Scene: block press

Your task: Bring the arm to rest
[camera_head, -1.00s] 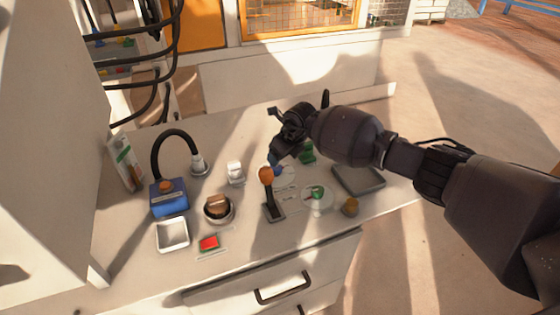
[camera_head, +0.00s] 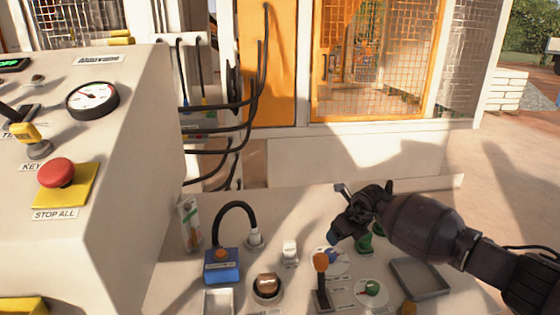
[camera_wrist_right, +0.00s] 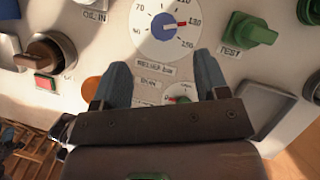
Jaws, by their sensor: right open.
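My right arm comes in from the right in the head view. Its gripper (camera_head: 338,212) is above the control bench (camera_head: 190,285), near the relief dial (camera_head: 330,262). In the right wrist view the two fingers of the right gripper (camera_wrist_right: 158,75) are apart, with nothing between them. The relief dial (camera_wrist_right: 165,28) has a blue centre and a red pointer, and lies just beyond the fingertips. A green TEST knob (camera_wrist_right: 248,30) is to its right. My left gripper does not show.
An orange-tipped lever (camera_head: 321,262), a blue box (camera_head: 222,265) with a black hose, a brown knob (camera_head: 267,287) and a grey tray (camera_head: 418,278) crowd the bench. At left stands a console with a red STOP ALL button (camera_head: 56,173) and a gauge (camera_head: 92,99).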

